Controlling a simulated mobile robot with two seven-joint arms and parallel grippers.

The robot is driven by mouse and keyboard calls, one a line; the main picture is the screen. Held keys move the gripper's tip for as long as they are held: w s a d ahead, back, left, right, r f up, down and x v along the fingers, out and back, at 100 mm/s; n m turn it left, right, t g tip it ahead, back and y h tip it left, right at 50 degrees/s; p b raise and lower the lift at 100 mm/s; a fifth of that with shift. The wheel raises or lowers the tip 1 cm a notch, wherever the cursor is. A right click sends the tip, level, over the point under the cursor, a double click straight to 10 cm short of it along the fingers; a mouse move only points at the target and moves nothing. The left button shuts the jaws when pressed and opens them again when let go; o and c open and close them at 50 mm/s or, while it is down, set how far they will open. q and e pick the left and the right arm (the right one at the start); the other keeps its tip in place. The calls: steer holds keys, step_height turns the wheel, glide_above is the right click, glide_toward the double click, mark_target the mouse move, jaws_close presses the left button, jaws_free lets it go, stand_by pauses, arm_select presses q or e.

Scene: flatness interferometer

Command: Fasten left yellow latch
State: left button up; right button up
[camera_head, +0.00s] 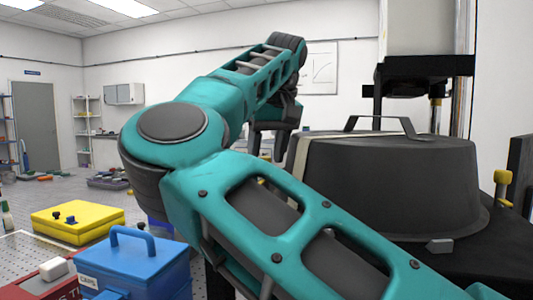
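A large black round cover (400,185) with a flat handle (385,125) on top sits on the dark instrument base (470,260). A yellow latch (502,186) stands upright at the cover's right. On the left side, only a small yellowish patch (266,156) shows beneath my gripper; I cannot tell whether it is the left latch. My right arm, teal and black, comes in from the lower right and bends back across the view. Its dark gripper (270,145) points down just left of the cover, partly hidden by the arm. Its fingers are unclear. My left gripper is not in view.
A dark instrument head (425,68) on a column hangs above the cover. A blue case (135,265), a yellow case (78,222) and a red case (40,285) are at the lower left. Shelves (85,130) and a door (35,120) are far back.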

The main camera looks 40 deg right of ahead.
jaws_close()
stand_by(0.5)
